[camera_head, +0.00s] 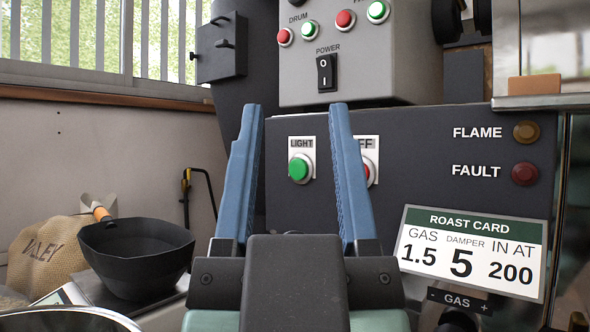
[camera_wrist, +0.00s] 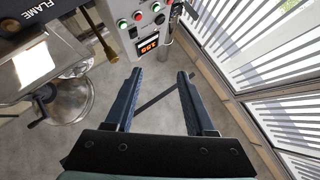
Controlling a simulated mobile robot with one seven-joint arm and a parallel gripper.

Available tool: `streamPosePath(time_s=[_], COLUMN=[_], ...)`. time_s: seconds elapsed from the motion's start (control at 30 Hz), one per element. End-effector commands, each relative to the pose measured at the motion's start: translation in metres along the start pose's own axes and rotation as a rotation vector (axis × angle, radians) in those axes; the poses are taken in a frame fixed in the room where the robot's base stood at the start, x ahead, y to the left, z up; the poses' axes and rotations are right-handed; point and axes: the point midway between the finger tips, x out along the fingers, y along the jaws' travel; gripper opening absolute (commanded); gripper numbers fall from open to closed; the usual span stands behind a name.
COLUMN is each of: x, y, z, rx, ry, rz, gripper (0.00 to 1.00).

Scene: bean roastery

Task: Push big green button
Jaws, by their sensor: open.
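The big green button (camera_head: 300,169) sits under a LIGHT label on the dark panel (camera_head: 290,215) in the head view. A red button (camera_head: 368,171) with an OFF label, partly hidden by my right finger, is to its right. My gripper (camera_head: 296,110) is open and empty, its two blue fingers pointing up in front of the panel. In the head view the green button shows between the fingers, close to the left one. The gap between fingers and button cannot be told. The wrist view shows the open fingers (camera_wrist: 160,75) over a grey floor, without the big green button.
A grey box (camera_head: 400,70) above carries smaller red and green buttons and a black POWER switch (camera_head: 327,73). FLAME and FAULT lamps (camera_head: 525,173) and a roast card (camera_head: 472,250) are at right. A black bowl (camera_head: 137,262) and a sack (camera_head: 45,255) stand at left.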

Motion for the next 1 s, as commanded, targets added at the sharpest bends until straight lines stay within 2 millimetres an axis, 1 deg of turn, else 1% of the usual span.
streamPosePath(time_s=[0.03, 0.17, 0.2, 0.27, 0.3, 1.0], x=[0.0000, 0.0000, 0.0000, 0.0000, 0.0000, 0.0000], y=[0.0000, 0.0000, 0.0000, 0.0000, 0.0000, 0.0000], z=[0.0000, 0.0000, 0.0000, 0.0000, 0.0000, 0.0000], rx=[0.000, 0.000, 0.000, 0.000, 0.000, 0.000], ry=[0.000, 0.000, 0.000, 0.000, 0.000, 0.000], rz=[0.000, 0.000, 0.000, 0.000, 0.000, 0.000], gripper=[0.44, 0.21, 0.14, 0.03, 0.00, 0.00])
